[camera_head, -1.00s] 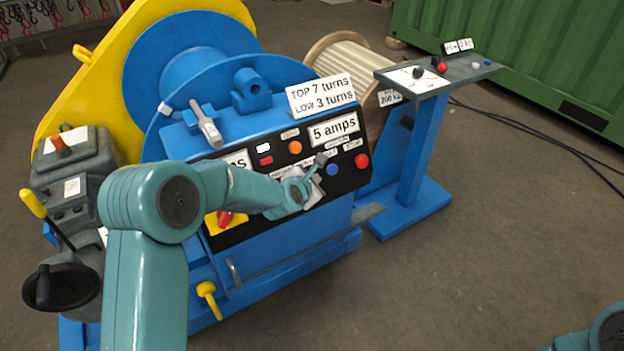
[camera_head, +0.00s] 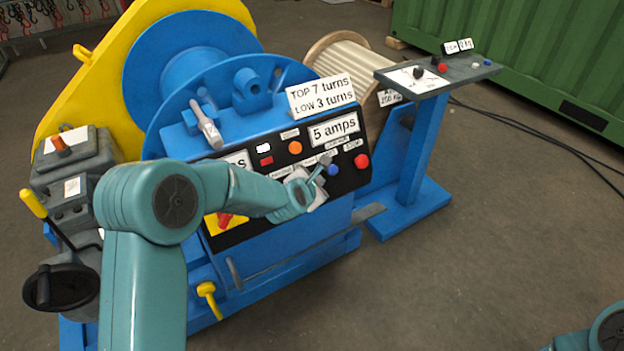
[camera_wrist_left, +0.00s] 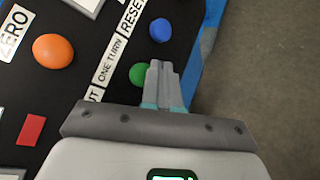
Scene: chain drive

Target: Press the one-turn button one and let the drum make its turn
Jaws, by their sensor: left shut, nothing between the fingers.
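The one-turn button is the green button (camera_wrist_left: 137,75) in the left wrist view, next to a "ONE TURN" label (camera_wrist_left: 110,62). My left gripper (camera_head: 326,161) is shut and empty over the black control panel (camera_head: 345,178). In the left wrist view its fingertips (camera_wrist_left: 162,64) are just right of the green button and partly overlap its edge; I cannot tell whether they touch it. In the head view the green button is hidden by the gripper. The blue drum (camera_head: 180,70) stands behind the panel. My right gripper is out of view.
The turns sign (camera_head: 320,95) stands above the panel. A blue stand (camera_head: 425,150) with a small control shelf is at the right.

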